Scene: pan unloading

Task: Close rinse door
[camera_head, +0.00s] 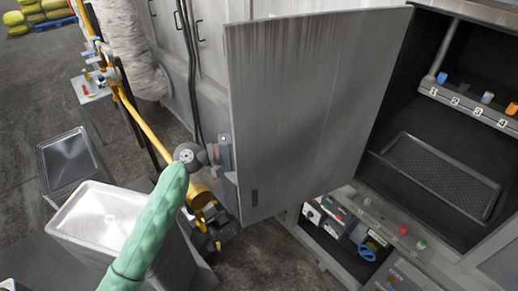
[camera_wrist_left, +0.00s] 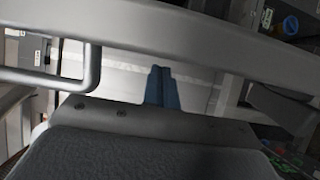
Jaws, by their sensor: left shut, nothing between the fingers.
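The rinse door (camera_head: 310,105), a large grey streaked panel, stands swung open in the middle of the head view, beside the dark rinse chamber (camera_head: 395,135). My left arm reaches up from the bottom in a green sleeve. Its wrist is at the door's lower left edge; the fingers are hidden behind the panel there. In the left wrist view my left gripper (camera_wrist_left: 162,72) shows blue fingers, shut together and empty, in front of a pale surface. I cannot tell whether they touch the door. My right gripper is not in view.
The chamber holds a mesh tray (camera_head: 440,175) below a numbered rail (camera_head: 465,102). Metal bins (camera_head: 70,160) stand at the left. A yellow pipe (camera_head: 140,120) runs close to my left arm. Controls (camera_head: 345,220) sit under the chamber. In the wrist view a grey bar (camera_wrist_left: 150,28) crosses the top.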

